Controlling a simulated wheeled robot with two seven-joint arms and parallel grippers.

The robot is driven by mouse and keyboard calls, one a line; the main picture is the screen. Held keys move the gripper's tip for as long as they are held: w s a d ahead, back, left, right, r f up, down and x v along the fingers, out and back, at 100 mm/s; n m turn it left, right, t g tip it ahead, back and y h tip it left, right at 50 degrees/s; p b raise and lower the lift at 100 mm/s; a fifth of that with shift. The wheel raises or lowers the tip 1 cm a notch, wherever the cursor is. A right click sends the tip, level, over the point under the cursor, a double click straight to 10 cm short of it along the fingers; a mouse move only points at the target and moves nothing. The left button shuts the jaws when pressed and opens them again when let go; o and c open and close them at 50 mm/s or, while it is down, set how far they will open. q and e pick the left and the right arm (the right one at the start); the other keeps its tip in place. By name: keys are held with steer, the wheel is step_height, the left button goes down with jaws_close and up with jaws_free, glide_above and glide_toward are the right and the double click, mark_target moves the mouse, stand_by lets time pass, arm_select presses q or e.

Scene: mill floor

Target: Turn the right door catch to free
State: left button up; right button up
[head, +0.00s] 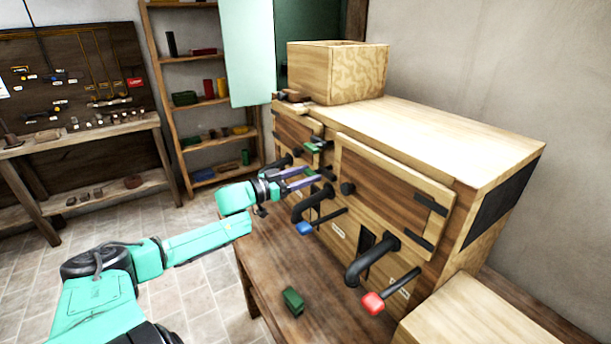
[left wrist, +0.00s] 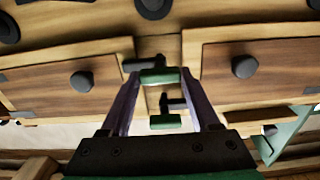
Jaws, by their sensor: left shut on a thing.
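The wooden cabinet (head: 420,140) has a left door (head: 293,135) and a right door (head: 385,185), each with a dark knob. Two green-handled catches sit between the doors. The lower one, the right door catch (left wrist: 160,76), has its dark bar pointing toward the right door in the left wrist view. The upper catch (head: 316,147) also shows in the left wrist view (left wrist: 165,122), its dark part toward the left door. My left gripper (head: 300,180) has its purple fingers on either side of the lower green handle and is shut on it. My right gripper is not in view.
Black bent pipes (head: 370,262) stick out below the doors, with a blue-tipped lever (head: 304,228) and a red-tipped lever (head: 372,302). A green block (head: 293,300) lies on the bench (head: 262,262). An open wooden box (head: 330,75) stands on the cabinet. Shelves stand behind.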

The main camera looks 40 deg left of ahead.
arm_select(q)
steer(key=shift+m, duration=0.3)
steer(key=m, duration=0.2)
steer(key=shift+m+p, duration=0.3)
steer(key=shift+m, duration=0.1)
steer(key=m, duration=0.3)
steer(key=shift+d+m, duration=0.1)
steer(key=shift+m, duration=0.2)
steer(key=m+b, duration=0.1)
steer(key=m, duration=0.2)
steer(key=shift+f+m, duration=0.15)
steer(key=shift+m, duration=0.15)
steer(key=shift+m+b, duration=0.75)
steer(key=shift+m, duration=0.85)
steer(key=o, duration=1.4)
steer(key=shift+d, duration=0.1)
steer(key=shift+c, duration=0.2)
steer(key=shift+s, duration=0.1)
